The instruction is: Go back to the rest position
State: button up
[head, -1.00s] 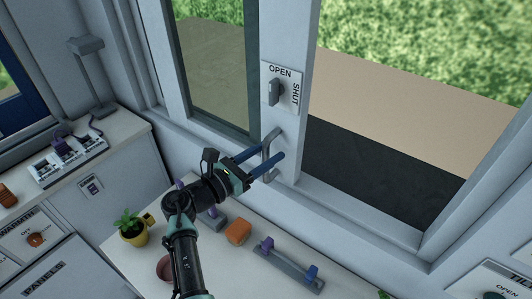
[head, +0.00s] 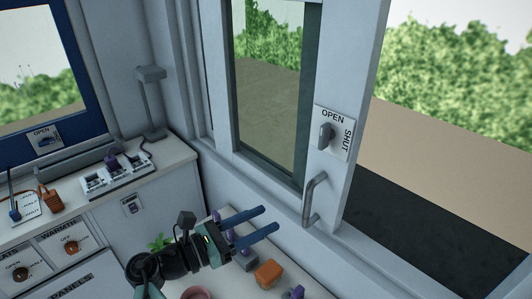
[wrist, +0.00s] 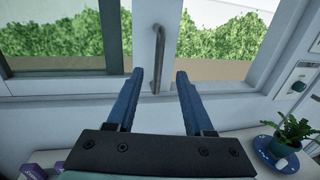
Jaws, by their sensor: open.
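My gripper (head: 270,222) is open and empty, its two blue fingers apart, to the left of the sliding window's grey handle (head: 314,200) in the head view. In the wrist view my gripper (wrist: 160,78) points toward the handle (wrist: 158,58), which shows beyond and between the fingertips, apart from them. The handle is on the white window frame (head: 350,100), below a latch plate (head: 333,133) marked OPEN and SHUT. The window stands open to its right.
Below my arm is a bench with an orange block (head: 268,273), a pink pot (head: 197,293) and a plant (head: 160,243), partly hidden. A counter at left carries a lamp (head: 150,100) and a switch strip (head: 115,173). In the wrist view a potted plant (wrist: 291,132) stands on a blue saucer at right.

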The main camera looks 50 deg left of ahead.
dwell(0.4)
jog(key=w+d+r+m, duration=0.1)
jog(key=w+r+m, duration=0.1)
jog(key=w+d+r+m+g, duration=0.1)
jog(key=w+d+r+m, duration=0.1)
jog(key=w+m, duration=0.1)
jog(key=w+d+r+m, duration=0.2)
jog(key=w+m, duration=0.1)
jog(key=shift+w+r+y, duration=0.15)
jog(key=shift+r+y, duration=0.05)
jog(key=shift+y, duration=0.2)
jog(key=w+d+r+m+t+y, duration=0.2)
jog(key=d+r+m, duration=0.65)
jog(key=r, duration=0.45)
jog(key=w+d+r+m+t+y, duration=0.1)
jog(key=d+r+m+t, duration=0.2)
jog(key=d+r+m, duration=0.75)
jog(key=s+d+r+m+t, duration=0.3)
jog(key=s+r, duration=0.3)
jog(key=r, duration=0.2)
jog(key=s+d+r+m+t, duration=0.2)
jog(key=s+d+r, duration=0.4)
jog(key=r, duration=0.3)
jog(key=shift+s+m+t, duration=0.4)
jog(key=shift+s+m, duration=0.2)
jog(key=shift+m, duration=0.3)
jog(key=shift+a, duration=0.1)
